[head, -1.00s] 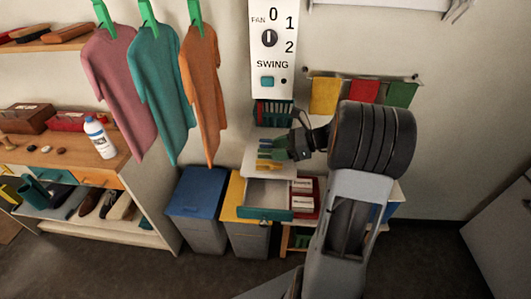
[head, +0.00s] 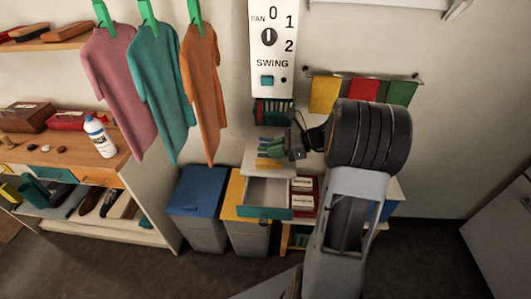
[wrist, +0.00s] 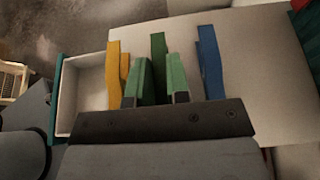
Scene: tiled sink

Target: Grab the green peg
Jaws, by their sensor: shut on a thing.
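The green peg (wrist: 158,62) lies on a white top between a yellow peg (wrist: 113,70) and a blue peg (wrist: 209,62). My gripper (wrist: 157,82) has its two green-faced fingers on either side of the green peg and is shut on it. The peg's near end is hidden by the gripper body. In the head view my gripper (head: 286,149) is at the right of the small row of pegs, where the separate colours are hard to make out. Other green pegs (head: 148,12) hold the hanging shirts.
The white top (head: 256,152) stands below the fan panel (head: 271,50), above an open drawer (head: 264,213) with a teal front. Blue (head: 197,190) and yellow-lidded (head: 232,195) bins stand left. Red boxes (head: 303,188) sit right of the drawer.

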